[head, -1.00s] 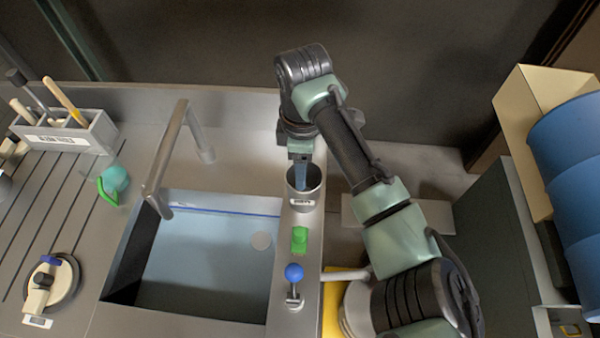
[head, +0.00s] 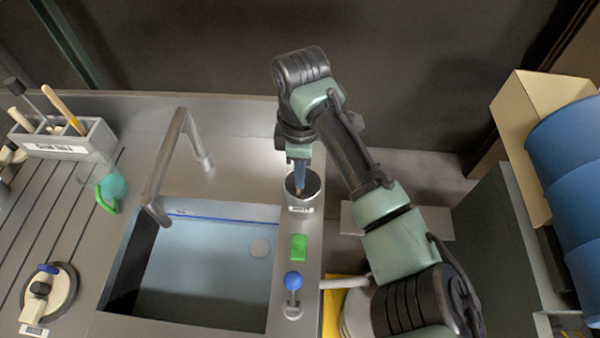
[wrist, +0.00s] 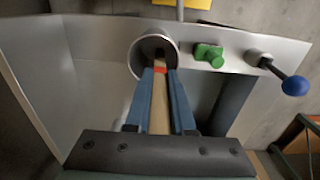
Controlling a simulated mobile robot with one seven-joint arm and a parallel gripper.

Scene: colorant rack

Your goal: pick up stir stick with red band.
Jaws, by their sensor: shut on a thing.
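My gripper (head: 299,174) points down at the mouth of a grey metal cup (head: 303,203) on the right rim of the sink. In the wrist view my gripper (wrist: 161,75) has its two blue fingers closed on a tan stir stick (wrist: 160,108). A red band (wrist: 160,69) shows on the stick near the fingertips. The stick's far end goes into the cup (wrist: 137,72), so that end is hidden. A small bit of the stick (head: 299,189) shows inside the cup in the head view.
A green block (head: 298,247) and a blue-knobbed lever (head: 293,281) stand on the rim in front of the cup. The faucet (head: 166,165) arches over the sink to the left.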

